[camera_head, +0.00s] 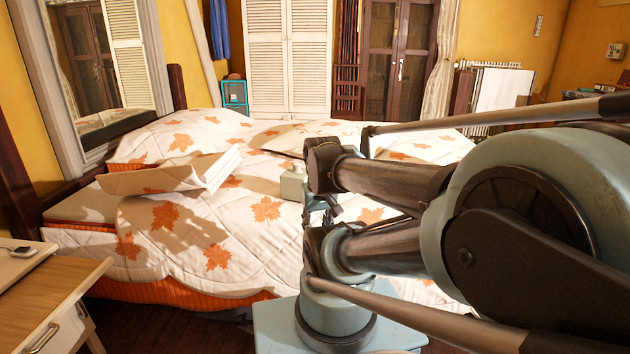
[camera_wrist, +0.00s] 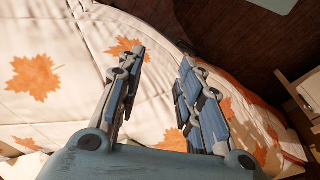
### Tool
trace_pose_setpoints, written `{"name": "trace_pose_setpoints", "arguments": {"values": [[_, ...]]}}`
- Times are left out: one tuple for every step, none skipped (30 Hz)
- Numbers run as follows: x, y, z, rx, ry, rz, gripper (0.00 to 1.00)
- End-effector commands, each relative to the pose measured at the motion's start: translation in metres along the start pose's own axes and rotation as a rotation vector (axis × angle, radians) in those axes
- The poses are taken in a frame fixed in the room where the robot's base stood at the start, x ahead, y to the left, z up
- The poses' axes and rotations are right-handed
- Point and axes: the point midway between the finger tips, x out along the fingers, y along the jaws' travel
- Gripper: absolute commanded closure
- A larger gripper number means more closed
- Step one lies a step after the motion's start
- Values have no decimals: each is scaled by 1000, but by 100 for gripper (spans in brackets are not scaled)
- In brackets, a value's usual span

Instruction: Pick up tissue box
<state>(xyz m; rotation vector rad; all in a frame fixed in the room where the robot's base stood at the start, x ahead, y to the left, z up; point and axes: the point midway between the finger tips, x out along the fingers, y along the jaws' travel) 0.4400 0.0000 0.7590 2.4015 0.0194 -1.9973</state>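A small pale box (camera_head: 293,182) with a raised bit on top stands on the bed, just left of my arm in the head view. It looks like the tissue box, but it is too small to be sure. My arm hides what lies to its right. In the wrist view my gripper (camera_wrist: 162,58) is open, its two fingers apart with nothing between them. It is above the leaf-patterned bedspread (camera_wrist: 75,45) near the bed's edge. The box is not clearly seen between or beside the fingers there.
The bed (camera_head: 225,235) fills the middle, with an open white carton-like thing (camera_head: 150,180) on its left. A wooden desk (camera_head: 45,290) stands at the front left. A louvred wardrobe (camera_head: 288,60) is at the back. Dark floor (camera_wrist: 225,40) lies beyond the bed's edge.

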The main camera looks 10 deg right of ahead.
Motion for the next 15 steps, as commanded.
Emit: {"name": "trace_pose_setpoints", "arguments": {"values": [[0, 0, 0, 0, 0, 0, 67], [0, 0, 0, 0, 0, 0, 67], [0, 0, 0, 0, 0, 0, 67], [0, 0, 0, 0, 0, 0, 67], [0, 0, 0, 0, 0, 0, 67], [0, 0, 0, 0, 0, 0, 67], [0, 0, 0, 0, 0, 0, 67], [0, 0, 0, 0, 0, 0, 67], [0, 0, 0, 0, 0, 0, 67], [0, 0, 0, 0, 0, 0, 67], [0, 0, 0, 0, 0, 0, 67], [0, 0, 0, 0, 0, 0, 58], [-2, 0, 2, 1, 3, 0, 51], [-6, 0, 6, 2, 9, 0, 44], [-8, 0, 5, 5, 10, 0, 35]]}}
